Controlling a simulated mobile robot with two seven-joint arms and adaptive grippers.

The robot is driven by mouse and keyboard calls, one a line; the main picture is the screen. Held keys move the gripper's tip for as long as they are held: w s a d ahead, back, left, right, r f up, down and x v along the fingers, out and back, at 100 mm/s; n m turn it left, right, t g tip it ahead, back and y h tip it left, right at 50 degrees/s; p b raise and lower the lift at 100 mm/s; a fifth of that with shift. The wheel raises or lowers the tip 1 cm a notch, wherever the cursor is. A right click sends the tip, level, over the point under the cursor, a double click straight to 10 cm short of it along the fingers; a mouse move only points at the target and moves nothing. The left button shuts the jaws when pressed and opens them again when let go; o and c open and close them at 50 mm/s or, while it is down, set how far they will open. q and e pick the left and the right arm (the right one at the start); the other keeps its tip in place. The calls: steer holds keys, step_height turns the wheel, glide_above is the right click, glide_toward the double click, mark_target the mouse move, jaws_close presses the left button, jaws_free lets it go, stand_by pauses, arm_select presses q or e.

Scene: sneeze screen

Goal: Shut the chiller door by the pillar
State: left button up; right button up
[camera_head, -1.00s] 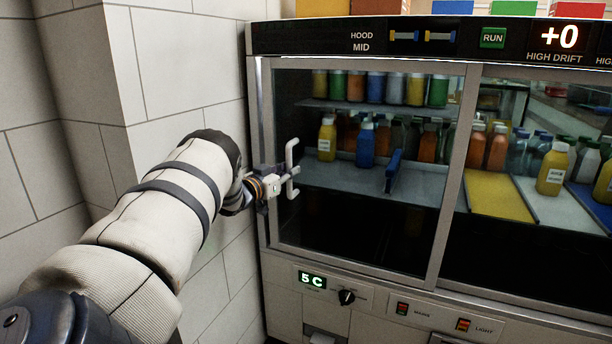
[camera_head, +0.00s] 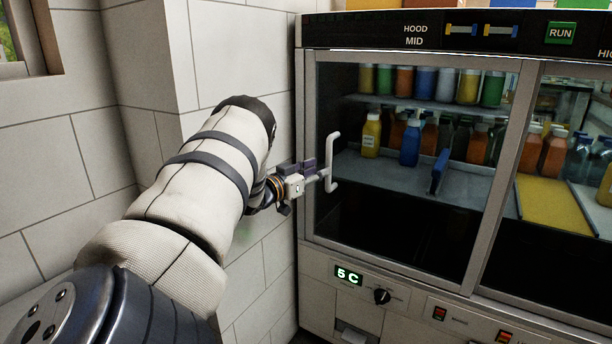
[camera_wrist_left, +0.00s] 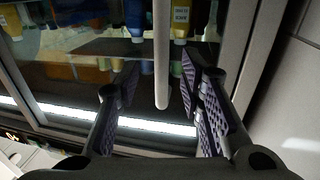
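The chiller's left glass door (camera_head: 400,215), beside the tiled pillar (camera_head: 140,60), stands with its left edge close against the cabinet's side post. I cannot tell whether a small gap is left there. Its pale upright handle (camera_head: 333,162) is on the door's left side. My left gripper (camera_head: 318,174) is at the handle, level with its middle. In the left wrist view, the two dark fingers (camera_wrist_left: 158,88) are spread, with the handle bar (camera_wrist_left: 162,50) between them and clear space on both sides. My right gripper is not in view.
Bottles (camera_head: 410,143) and a blue upright piece (camera_head: 439,172) stand behind the glass. A control strip with a 5 C display (camera_head: 349,276) and a knob (camera_head: 382,296) runs below. The tiled wall is close to my left arm.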

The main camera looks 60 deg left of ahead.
arm_select(q)
steer(key=v, duration=0.6)
steer(key=shift+s, duration=0.1)
steer(key=w+d+f+g+p, duration=0.1)
steer(key=w+d+f+g, duration=0.3)
steer(key=d+f, duration=0.5)
steer(key=s+d+f+g+h+p, duration=0.1)
steer(key=s+d+f+g+h, duration=0.2)
steer(key=d+f, duration=0.5)
steer(key=s+d+f+g+h, duration=0.1)
steer(key=s+d+f+g, duration=0.2)
steer(key=s+d+f, duration=0.6)
steer(key=s+d+m+g+h+p, duration=0.1)
steer(key=s+d+g, duration=0.8)
steer(key=s+d, duration=1.1)
steer(key=s+m+h, duration=0.1)
steer(key=s+m, duration=0.1)
steer(key=s, duration=0.2)
steer(key=shift+d+f+m+g, duration=0.25)
steer(key=shift+f+m+g, duration=0.05)
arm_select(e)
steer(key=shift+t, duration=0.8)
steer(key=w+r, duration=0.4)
